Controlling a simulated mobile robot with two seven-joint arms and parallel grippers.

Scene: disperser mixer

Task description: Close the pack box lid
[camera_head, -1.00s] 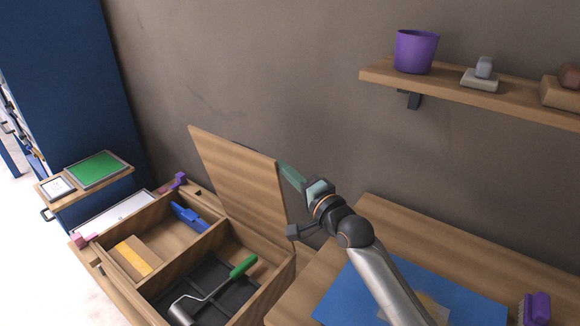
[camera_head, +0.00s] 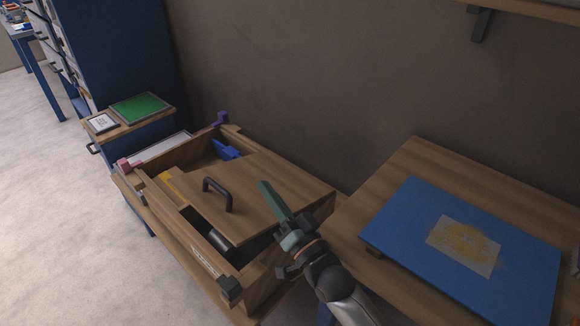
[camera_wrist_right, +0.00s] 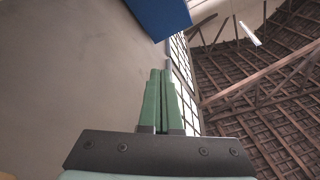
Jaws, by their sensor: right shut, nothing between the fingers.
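The pack box (camera_head: 170,228) is a wooden box with compartments, standing left of the work table. Its wooden lid (camera_head: 275,182), with a black handle (camera_head: 218,194), lies low over the right part of the box. Gaps show at the lid's left and front sides. A blue item (camera_head: 226,150) and part of a yellow one show inside; the roller is mostly hidden. My right gripper (camera_head: 265,186) is shut and empty, its green fingers over the lid, right of the handle; contact is unclear. The right wrist view shows the fingers together (camera_wrist_right: 161,98). My left gripper is out of view.
A wooden table (camera_head: 420,160) with a blue board (camera_head: 400,225) stands to the right. A small stand with a green panel (camera_head: 142,107) is behind the box at left. A shelf (camera_head: 530,8) juts from the wall at upper right. Floor is free at left.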

